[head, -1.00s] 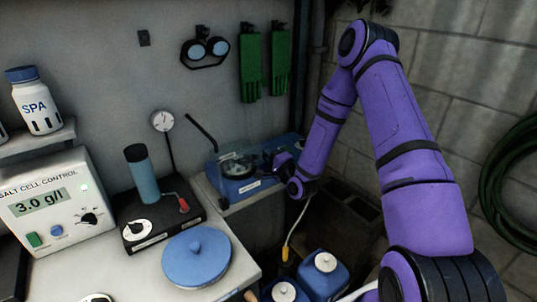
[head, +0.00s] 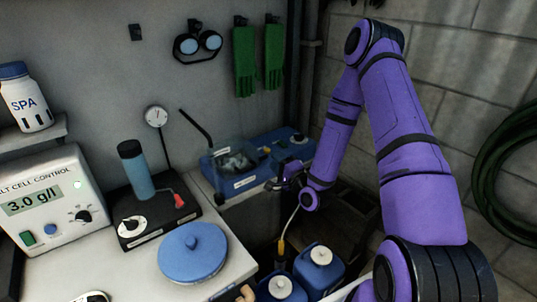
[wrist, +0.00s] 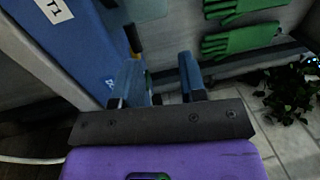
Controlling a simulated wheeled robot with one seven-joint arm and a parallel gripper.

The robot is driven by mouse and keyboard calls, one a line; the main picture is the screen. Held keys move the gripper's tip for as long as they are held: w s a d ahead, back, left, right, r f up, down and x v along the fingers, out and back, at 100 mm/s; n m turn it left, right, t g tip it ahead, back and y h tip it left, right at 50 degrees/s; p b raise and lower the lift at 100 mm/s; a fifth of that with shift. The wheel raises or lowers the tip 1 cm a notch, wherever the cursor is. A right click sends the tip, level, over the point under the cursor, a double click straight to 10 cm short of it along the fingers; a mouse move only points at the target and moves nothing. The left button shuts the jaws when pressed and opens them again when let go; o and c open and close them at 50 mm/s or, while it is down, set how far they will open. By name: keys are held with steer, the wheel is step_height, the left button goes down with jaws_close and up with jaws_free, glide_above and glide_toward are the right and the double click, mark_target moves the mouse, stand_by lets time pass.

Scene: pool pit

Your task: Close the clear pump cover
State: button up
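The blue pump unit (head: 225,187) stands at the back end of the counter, with a white label on its front. A clear, glassy part that looks like the pump cover (head: 232,160) shows at its top left. Its exact angle is hard to tell. A thin dark bar (head: 196,127) slants up behind it; I cannot tell whether it belongs to the cover. My gripper (head: 280,182) is low at the pump's front right, apart from the cover. In the wrist view, its two blue fingers (wrist: 160,82) stand apart with nothing between them.
A blue body labelled T1 (wrist: 85,45) is close at the left of the wrist view. The black pump stand with a blue cylinder (head: 136,170) and a blue round lid (head: 193,255) are on the counter. Blue jugs (head: 320,270) stand below. Green gloves (head: 245,62) hang behind.

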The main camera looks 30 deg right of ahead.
steer(key=shift+v, duration=1.45)
step_height(320, 180, up, 20)
steer(key=s+a+n+g+h, duration=0.15)
steer(key=n+g+h, duration=0.25)
steer(key=n+g, duration=0.6)
steer(key=s+a+r+n+g, duration=0.1)
steer(key=s+r, duration=0.3)
steer(key=s, duration=0.5)
steer(key=s+a+r+n+g, duration=0.1)
steer(key=s+r+n, duration=0.2)
steer(key=s, duration=0.7)
steer(key=s+a+r+n+g, duration=0.1)
steer(key=s+r+g, duration=0.1)
steer(key=s+r, duration=0.3)
steer(key=s, duration=0.4)
steer(key=shift+s+a+n, duration=0.25)
steer(key=shift+s+n, duration=0.05)
steer(key=shift+n, duration=0.1)
